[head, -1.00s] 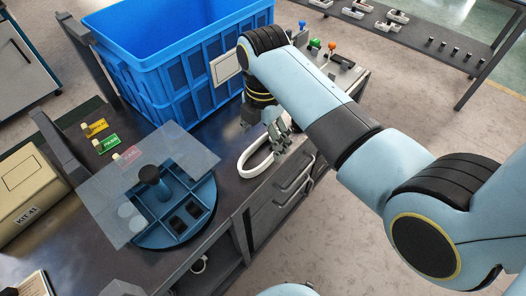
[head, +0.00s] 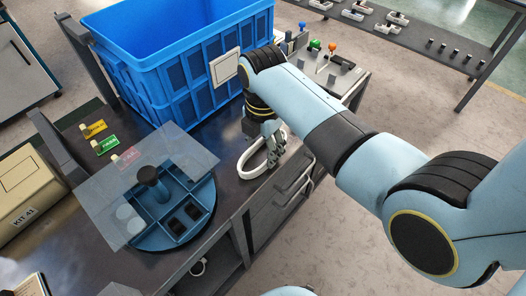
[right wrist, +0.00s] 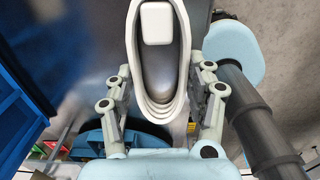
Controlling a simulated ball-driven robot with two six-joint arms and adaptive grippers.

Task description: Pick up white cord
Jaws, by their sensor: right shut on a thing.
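My right gripper (head: 271,148) reaches down over the loop and is shut on the cord. In the right wrist view the cord (right wrist: 136,62) is a stacked oval coil between the two fingers (right wrist: 161,92), with a white block (right wrist: 156,22) inside the loop. The fingers hide part of the cord in the head view. My left gripper is not in view.
A blue crate (head: 185,80) stands behind the cord. A round blue divided tray (head: 160,236) under a clear sheet (head: 105,190) sits to the left. Small coloured knobs (head: 315,44) stand at the back right. Drawers (head: 275,208) lie below the bench edge.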

